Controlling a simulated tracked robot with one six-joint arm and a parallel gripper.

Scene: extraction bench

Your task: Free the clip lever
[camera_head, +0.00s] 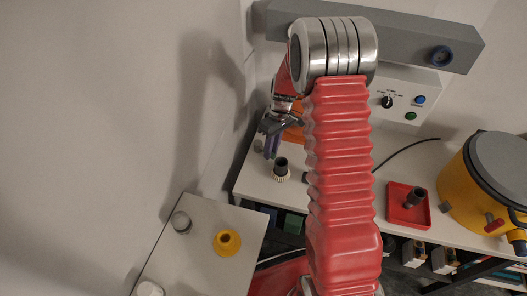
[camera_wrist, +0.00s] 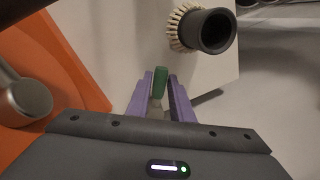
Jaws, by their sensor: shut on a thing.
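In the wrist view, the two purple fingers of my gripper (camera_wrist: 160,98) are shut on a small green piece (camera_wrist: 160,82), which may be the clip lever. The fingers hide its sides, and I cannot tell what it is attached to. In the head view, my gripper (camera_head: 272,147) points down over the left end of the white bench, partly behind my arm. The green piece cannot be made out there. A dark round fitting with a pale bristle ring (camera_wrist: 214,31) is just beyond the fingertips, apart from them. It also stands on the bench in the head view (camera_head: 282,165).
An orange panel (camera_wrist: 70,65) lies left of the fingers, with a silver rounded part (camera_wrist: 25,98). A control box (camera_head: 405,100) is behind the bench. A red tray (camera_head: 396,214) and a yellow drum (camera_head: 462,190) are right. A side table (camera_head: 205,262) holds a yellow ring (camera_head: 227,242).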

